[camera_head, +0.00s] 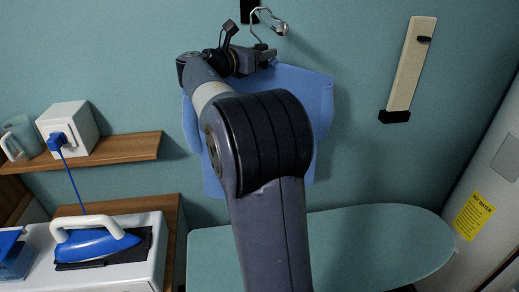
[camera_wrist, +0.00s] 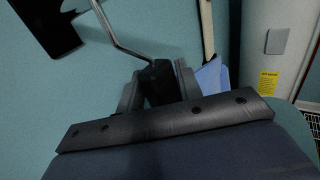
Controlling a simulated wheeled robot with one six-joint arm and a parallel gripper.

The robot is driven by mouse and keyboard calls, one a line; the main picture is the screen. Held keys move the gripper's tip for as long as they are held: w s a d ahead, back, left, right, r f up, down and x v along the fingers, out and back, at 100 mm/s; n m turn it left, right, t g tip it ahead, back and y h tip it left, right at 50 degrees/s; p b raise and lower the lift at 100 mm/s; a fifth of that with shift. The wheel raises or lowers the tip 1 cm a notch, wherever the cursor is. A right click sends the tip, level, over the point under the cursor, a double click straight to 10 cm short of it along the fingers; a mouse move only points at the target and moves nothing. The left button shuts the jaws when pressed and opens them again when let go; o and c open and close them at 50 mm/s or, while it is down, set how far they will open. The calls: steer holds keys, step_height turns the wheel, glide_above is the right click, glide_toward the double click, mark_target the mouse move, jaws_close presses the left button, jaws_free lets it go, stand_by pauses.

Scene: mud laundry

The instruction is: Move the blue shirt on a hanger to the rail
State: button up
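The blue shirt (camera_head: 318,100) hangs in front of the teal wall, with its middle hidden by my arm. A sliver of it shows in the wrist view (camera_wrist: 211,80). Its hanger has a silver wire hook (camera_head: 262,13) rising above my gripper (camera_head: 263,58). In the wrist view the fingers (camera_wrist: 158,84) are closed around the dark base of the hook's stem (camera_wrist: 118,42). A black piece (camera_head: 249,9) is on the wall at the top edge, close to the hook; I cannot tell whether they touch or whether it belongs to the rail. No rail bar is clearly visible.
An ironing board (camera_head: 375,245) stands below. A wooden shelf (camera_head: 115,150) with a white box (camera_head: 68,125) is at left, above a blue iron (camera_head: 95,243). A pale board (camera_head: 410,65) is on the wall at right. A white appliance (camera_head: 495,190) borders the right.

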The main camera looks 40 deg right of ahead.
steer(key=c, duration=0.5)
step_height(320, 180, up, 2)
steer(key=b, duration=0.2)
steer(key=shift+b, duration=0.3)
steer(key=shift+a+r, duration=0.15)
steer(key=shift+r, duration=0.25)
steer(key=shift+w+a+b, duration=0.1)
steer(key=shift+w+a, duration=0.25)
steer(key=shift+a, duration=0.3)
steer(key=shift+w+a+b, duration=0.1)
steer(key=shift+w+a, duration=0.25)
steer(key=shift+a, duration=0.35)
steer(key=shift+w+a+b, duration=0.1)
steer(key=shift+w+a, duration=0.25)
steer(key=shift+a, duration=0.3)
steer(key=shift+w+a+r, duration=0.15)
steer(key=shift+a, duration=0.15)
steer(key=w+a+p, duration=0.1)
steer(key=a+p, duration=0.2)
steer(key=w+a+p, duration=0.1)
steer(key=a, duration=0.1)
steer(key=shift+w+a+p, duration=0.2)
steer(key=shift+w+p, duration=0.1)
steer(key=shift+p, duration=0.1)
steer(key=shift+w+a, duration=0.25)
steer(key=shift+a, duration=0.35)
steer(key=shift+w+a, duration=0.25)
steer(key=shift+a, duration=0.3)
